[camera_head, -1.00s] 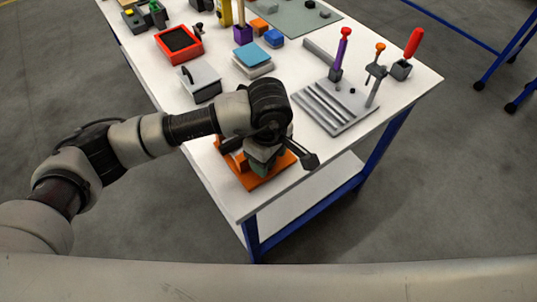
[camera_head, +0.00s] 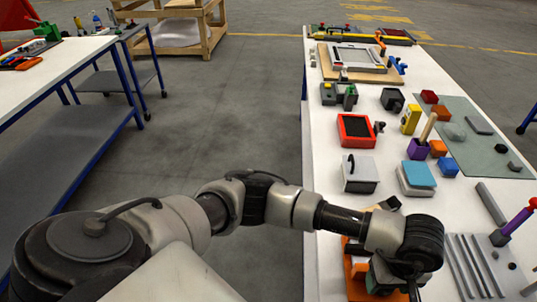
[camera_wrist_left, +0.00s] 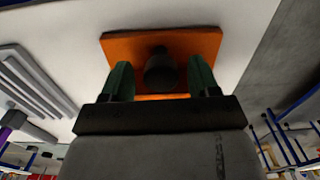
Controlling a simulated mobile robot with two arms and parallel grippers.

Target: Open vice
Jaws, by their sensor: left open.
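The vice has an orange base (camera_head: 354,284), mostly hidden in the head view behind my left wrist, near the table's left edge. In the left wrist view its orange plate (camera_wrist_left: 118,46) lies beneath the gripper, with a dark round part (camera_wrist_left: 160,72) of the vice in the middle. My left gripper (camera_wrist_left: 161,64) is open, its two green fingers on either side of that dark part with gaps visible. It also shows in the head view, pointing down over the vice. The vice's jaws are hidden, so I cannot tell how far apart they are. My right gripper is not in view.
The slotted grey rack (camera_head: 470,268) with a purple-handled tool (camera_head: 517,218) stands right of my left wrist. A grey box (camera_head: 360,175), blue-topped block (camera_head: 418,176) and red tray (camera_head: 356,131) lie farther back. Another table (camera_head: 75,60) stands at the far left.

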